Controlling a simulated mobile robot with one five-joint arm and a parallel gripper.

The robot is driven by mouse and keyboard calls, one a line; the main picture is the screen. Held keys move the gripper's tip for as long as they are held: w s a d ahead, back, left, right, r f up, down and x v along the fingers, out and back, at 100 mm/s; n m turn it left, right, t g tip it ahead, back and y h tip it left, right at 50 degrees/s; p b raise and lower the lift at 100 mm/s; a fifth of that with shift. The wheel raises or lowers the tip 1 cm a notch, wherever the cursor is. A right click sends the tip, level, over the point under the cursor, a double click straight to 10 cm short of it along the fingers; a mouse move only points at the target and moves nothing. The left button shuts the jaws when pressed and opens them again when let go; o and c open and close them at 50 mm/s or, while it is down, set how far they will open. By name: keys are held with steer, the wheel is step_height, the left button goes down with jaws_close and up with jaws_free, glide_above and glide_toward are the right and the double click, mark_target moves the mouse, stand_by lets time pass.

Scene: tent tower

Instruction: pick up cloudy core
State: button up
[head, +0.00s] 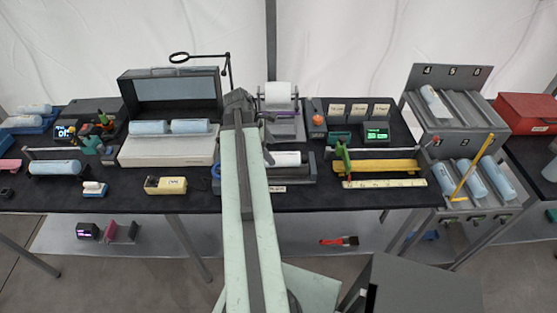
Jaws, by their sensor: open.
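Several pale blue cylindrical cores show in the head view; I cannot tell which is the cloudy one. Two cores, a left one (148,127) and a right one (191,126), lie in the open-lidded light box (168,155). Another core (54,167) lies on a holder at the left. A whiter core (287,158) lies just right of my arm. More cores, such as one (470,178), sit in the numbered rack (455,75) at the right. My gripper (238,98) is at the far end of my arm, over the back of the bench, open; its fingertips are hard to make out.
The black bench (120,198) is crowded. A magnifier (180,57) on an arm stands behind the light box. A yellow tray (375,166) and ruler (385,184) lie right of centre. A red toolbox (525,112) stands far right. My arm hides part of the bench.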

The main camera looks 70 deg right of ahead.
mark_target(275, 154)
steer(key=b+x, duration=0.4)
steer(key=x, duration=0.1)
steer(key=shift+s+d+f+b, duration=0.1)
steer(key=shift+s+d+b, duration=0.05)
steer(key=shift+b, duration=0.15)
steer(key=shift+r, duration=0.2)
jaws_close()
